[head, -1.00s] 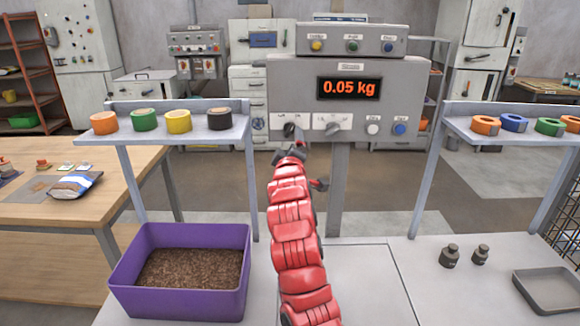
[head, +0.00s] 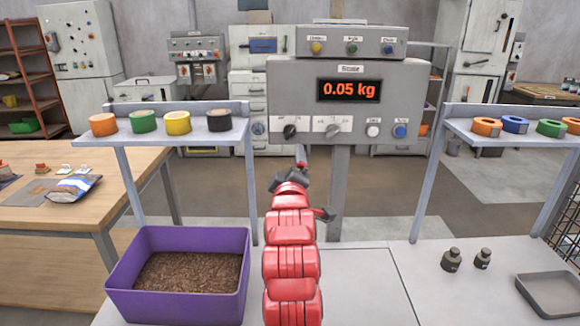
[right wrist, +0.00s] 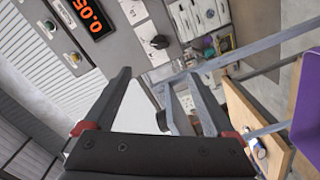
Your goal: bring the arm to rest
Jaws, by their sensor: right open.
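My right arm is red and reaches up the middle of the head view. My right gripper (head: 295,172) is in front of the scale console (head: 290,80), just below its left dial (head: 291,131). In the right wrist view the two dark fingers (right wrist: 155,100) stand wide apart with nothing between them. The dial also shows in the right wrist view (right wrist: 159,42), beyond the fingers and clear of them. The console display (head: 348,90) reads 0.05 kg. My left gripper is not in view.
A purple bin (head: 122,286) of brown pellets stands left of my arm. Tape rolls sit on the left shelf (head: 160,135) and right shelf (head: 490,130). Two dark weights (head: 451,259) and a grey tray (head: 550,311) are at the right. The worktop between is clear.

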